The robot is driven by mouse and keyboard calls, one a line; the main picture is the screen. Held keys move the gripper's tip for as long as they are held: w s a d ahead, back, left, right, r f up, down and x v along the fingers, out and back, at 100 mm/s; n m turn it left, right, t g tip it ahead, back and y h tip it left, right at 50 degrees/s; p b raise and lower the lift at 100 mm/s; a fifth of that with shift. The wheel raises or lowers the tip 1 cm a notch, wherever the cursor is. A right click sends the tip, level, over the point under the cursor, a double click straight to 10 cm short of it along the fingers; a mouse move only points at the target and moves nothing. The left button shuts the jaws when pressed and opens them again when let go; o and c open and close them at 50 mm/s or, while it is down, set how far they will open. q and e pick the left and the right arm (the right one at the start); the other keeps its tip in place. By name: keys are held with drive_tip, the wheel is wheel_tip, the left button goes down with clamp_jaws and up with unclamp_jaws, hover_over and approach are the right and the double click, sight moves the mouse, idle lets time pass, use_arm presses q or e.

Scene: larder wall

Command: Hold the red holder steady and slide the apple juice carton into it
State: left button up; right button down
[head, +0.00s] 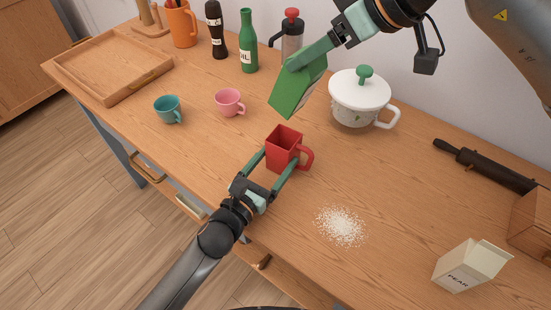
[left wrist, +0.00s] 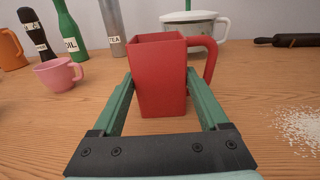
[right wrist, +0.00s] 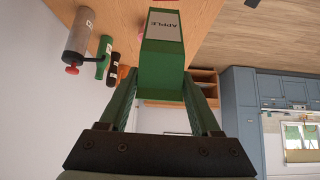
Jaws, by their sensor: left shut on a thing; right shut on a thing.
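The red holder (head: 284,148) is a square open-topped box with a handle on its right, upright on the wooden counter. My left gripper (head: 270,172) is shut on it, one finger on each side; the left wrist view shows the holder (left wrist: 160,85) between the fingers. The apple juice carton (head: 295,92) is green and tilted, held in the air above and slightly behind the holder. My right gripper (head: 309,57) is shut on it. In the right wrist view the carton (right wrist: 163,60) shows its APPLE label. The carton is apart from the holder.
A white lidded pot (head: 358,100) stands close right of the carton. A pink cup (head: 229,102) and teal cup (head: 168,109) stand left. A pear carton (head: 470,266), spilled white grains (head: 340,227) and a rolling pin (head: 485,166) are at the right.

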sight(286, 80)
drive_tip(key=shift+w+a+r+m+g+h, duration=0.25)
drive_tip(key=shift+w+a+r+m+h, duration=0.25)
drive_tip(key=shift+w+a+r+h, duration=0.25)
drive_tip(key=shift+w+a+r+m+g+h, duration=0.25)
drive_tip(key=shift+w+a+r+m+h, duration=0.35)
drive_tip(key=shift+a, duration=0.2)
drive_tip(key=shift+a+r+m+h, duration=0.3)
drive_tip(key=shift+a+r+h, duration=0.15)
drive_tip(key=shift+h, duration=0.2)
wheel_tip(286, 80, down, 10)
drive_tip(key=shift+r, duration=0.1)
drive_tip(key=shift+f, duration=0.6)
drive_tip(key=shift+c, duration=0.5)
unclamp_jaws()
